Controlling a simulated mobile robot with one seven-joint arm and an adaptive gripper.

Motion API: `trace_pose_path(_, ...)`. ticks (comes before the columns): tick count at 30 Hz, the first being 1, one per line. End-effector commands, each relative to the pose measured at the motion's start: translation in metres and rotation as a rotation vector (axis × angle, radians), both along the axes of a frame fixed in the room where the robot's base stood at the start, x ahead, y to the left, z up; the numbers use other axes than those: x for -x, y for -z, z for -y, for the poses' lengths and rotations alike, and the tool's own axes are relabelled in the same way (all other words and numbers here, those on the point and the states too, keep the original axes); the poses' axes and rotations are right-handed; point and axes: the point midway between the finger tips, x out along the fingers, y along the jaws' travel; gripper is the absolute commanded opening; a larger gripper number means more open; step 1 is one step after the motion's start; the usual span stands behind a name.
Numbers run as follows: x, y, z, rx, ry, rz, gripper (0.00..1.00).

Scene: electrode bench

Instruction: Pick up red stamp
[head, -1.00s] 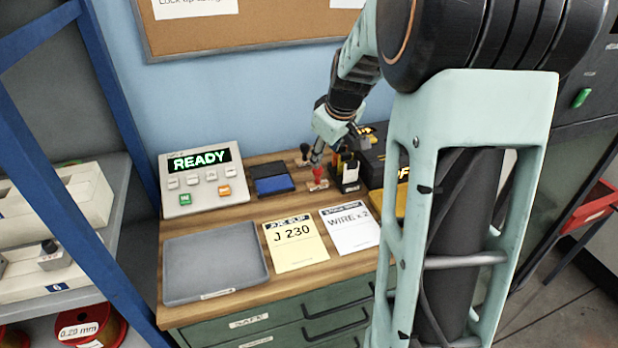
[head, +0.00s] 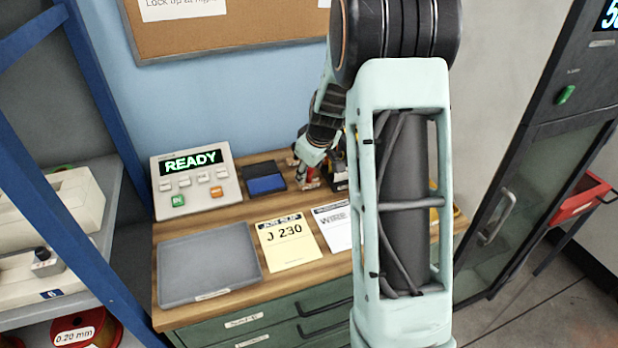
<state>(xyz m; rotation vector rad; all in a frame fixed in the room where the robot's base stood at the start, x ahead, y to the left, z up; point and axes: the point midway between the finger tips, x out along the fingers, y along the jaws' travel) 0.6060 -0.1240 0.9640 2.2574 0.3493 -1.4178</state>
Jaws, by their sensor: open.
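The red stamp (head: 308,174) stands at the back of the wooden bench, right of the blue ink pad (head: 266,184). Only a small part of it shows, because my gripper is in front of and above it. My gripper (head: 306,171) is open and points down at the stamp, with its fingers at or very close to the handle. I cannot tell whether they touch it. A dark-knobbed stamp (head: 292,160) stands just left of and behind the gripper.
A control box (head: 194,178) reading READY stands at the back left. A grey tray (head: 208,264), a yellow J 230 slip (head: 287,243) and a white WIRE sheet (head: 334,226) lie in front. A dark holder (head: 340,178) is close right of the gripper. My arm hides the bench's right side.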

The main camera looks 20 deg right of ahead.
Motion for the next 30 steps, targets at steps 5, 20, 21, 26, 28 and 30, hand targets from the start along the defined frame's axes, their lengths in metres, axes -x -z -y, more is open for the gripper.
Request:
trace_pose_path(5,-0.0024,0.0035,-0.0001,0.0,0.0,0.001,0.42)
trace_pose_path(20,-0.0019,0.0034,0.0001,0.0,0.0,0.001,0.02)
trace_pose_path(21,-0.0018,0.0034,0.0001,0.0,0.0,0.001,0.0)
trace_pose_path(26,-0.0018,0.0033,0.0002,0.0,0.0,0.001,0.0)
trace_pose_path(28,-0.0019,0.0028,0.0003,0.0,0.0,0.001,0.0)
trace_pose_path(30,-0.002,0.001,0.0003,0.001,-0.001,0.001,0.0)
